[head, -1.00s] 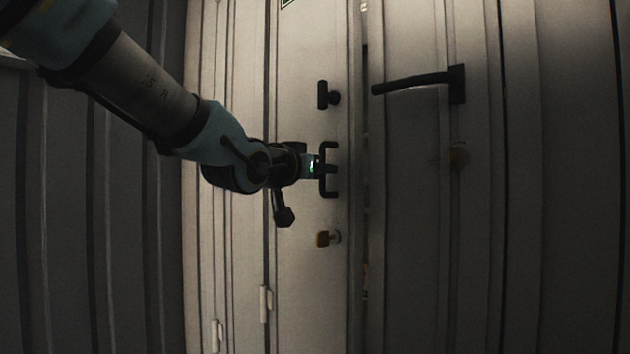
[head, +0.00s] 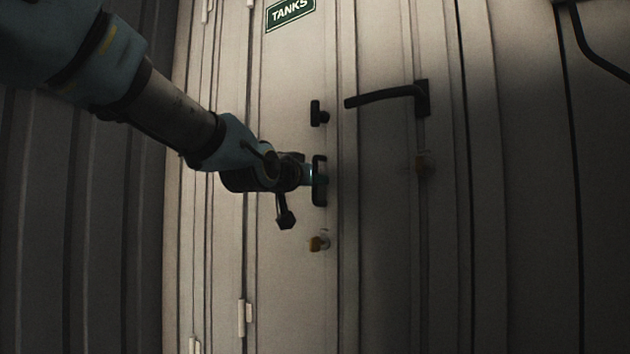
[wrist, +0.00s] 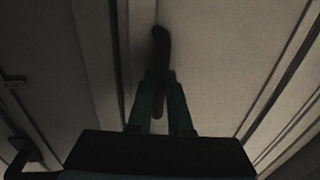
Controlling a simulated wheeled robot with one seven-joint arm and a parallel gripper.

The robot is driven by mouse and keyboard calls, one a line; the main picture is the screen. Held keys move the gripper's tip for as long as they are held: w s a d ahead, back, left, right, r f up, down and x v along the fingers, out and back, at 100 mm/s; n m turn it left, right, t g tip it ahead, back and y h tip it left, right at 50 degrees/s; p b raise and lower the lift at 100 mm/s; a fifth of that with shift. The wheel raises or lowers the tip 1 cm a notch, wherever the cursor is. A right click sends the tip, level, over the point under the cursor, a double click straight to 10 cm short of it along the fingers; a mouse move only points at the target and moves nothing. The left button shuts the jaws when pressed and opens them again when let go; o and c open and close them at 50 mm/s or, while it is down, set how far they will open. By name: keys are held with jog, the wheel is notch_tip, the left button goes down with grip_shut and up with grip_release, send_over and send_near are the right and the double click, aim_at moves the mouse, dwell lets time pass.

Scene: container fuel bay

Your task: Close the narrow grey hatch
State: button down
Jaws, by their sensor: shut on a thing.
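The narrow grey hatch (head: 285,90) is the tall pale panel under a green TANKS sign (head: 290,12) in the head view. Its right edge lies against the neighbouring panel, and I see no open gap there. A dark upright pull handle (head: 319,197) sits near that edge. My gripper (head: 316,176) is shut on this pull handle. In the wrist view the handle (wrist: 161,48) runs between the two green fingers of my gripper (wrist: 163,88). A dark knob (head: 318,113) is above the handle and a brass-coloured knob (head: 319,243) below it.
A grey panel to the right carries a long black lever handle (head: 390,97) close to the hatch edge. A white hinge (head: 243,318) shows low on the left. A dark ribbed wall (head: 75,240) stands at the left. A dark bent pipe (head: 590,45) is at the upper right.

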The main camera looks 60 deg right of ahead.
jog(key=shift+s+r, duration=0.1)
jog(key=shift+r, duration=0.1)
jog(key=c, duration=1.1)
grip_release()
jog(key=shift+d+f, duration=0.15)
jog(key=shift+c, duration=0.2)
jog(key=s+a, duration=0.1)
jog(key=a, duration=0.9)
jog(key=shift+s+a, duration=0.2)
jog(key=shift+a, duration=0.2)
jog(key=shift+w, duration=0.1)
